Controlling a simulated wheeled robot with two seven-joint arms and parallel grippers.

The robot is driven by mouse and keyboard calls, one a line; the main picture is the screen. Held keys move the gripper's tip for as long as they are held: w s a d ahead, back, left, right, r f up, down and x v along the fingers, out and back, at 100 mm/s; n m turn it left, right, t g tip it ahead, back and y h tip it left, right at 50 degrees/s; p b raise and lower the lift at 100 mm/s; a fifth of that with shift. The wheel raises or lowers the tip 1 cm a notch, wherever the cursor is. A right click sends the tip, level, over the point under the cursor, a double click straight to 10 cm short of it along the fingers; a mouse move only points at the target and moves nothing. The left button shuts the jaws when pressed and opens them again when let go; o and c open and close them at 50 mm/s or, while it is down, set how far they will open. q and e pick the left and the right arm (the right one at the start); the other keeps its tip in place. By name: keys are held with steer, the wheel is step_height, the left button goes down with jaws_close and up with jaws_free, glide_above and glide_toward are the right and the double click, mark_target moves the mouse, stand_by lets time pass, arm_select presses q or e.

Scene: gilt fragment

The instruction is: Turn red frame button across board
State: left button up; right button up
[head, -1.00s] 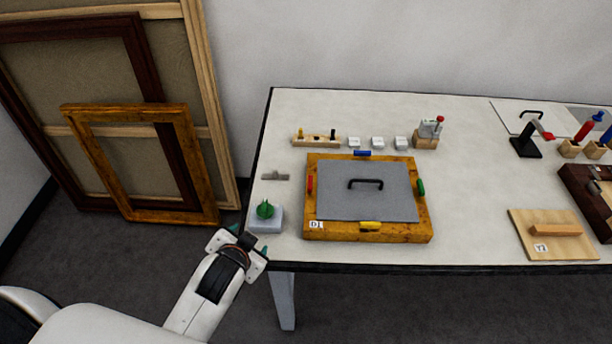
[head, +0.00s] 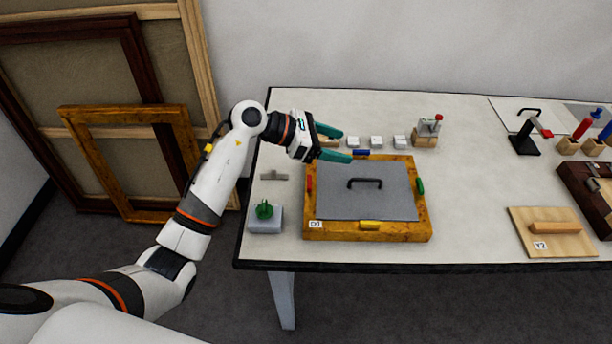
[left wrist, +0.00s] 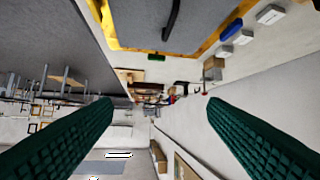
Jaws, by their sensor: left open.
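The gilt frame (head: 320,231) lies flat on the table with a grey board (head: 345,203) set in it; the board has a black handle (head: 365,183). The red button (head: 310,184) is on the frame's left side and lies along the rail, not across the board. A blue button (head: 361,153) is at the back, a green one (head: 420,186) at the right and a yellow one (head: 369,225) at the front. My left gripper (head: 343,145) is open and empty, above the frame's back left part. In the left wrist view the blue button (left wrist: 229,29) shows, but the red one does not.
White blocks (head: 376,142) and a wooden block with a red-topped tool (head: 427,133) stand behind the frame. A grey bar (head: 274,176) and a green item on a grey block (head: 266,219) are to the left. Free table lies right of the frame.

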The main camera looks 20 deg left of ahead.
arm_select(q)
steer(key=a+f+m+g+y, duration=0.2)
steer(key=a+f+g+y, duration=0.1)
steer(key=a+y, duration=0.25)
steer(key=g+y, duration=0.1)
steer(key=y, duration=0.1)
glide_toward(309, 181)
steer(key=p+x, duration=0.3)
steer(key=x, duration=0.3)
steer(key=shift+d+f+p, duration=0.2)
steer(key=shift+f+p, duration=0.1)
steer(key=shift+p, duration=0.05)
steer(key=shift+d+f, duration=0.15)
steer(key=shift+f, duration=0.55)
steer(key=c, duration=1)
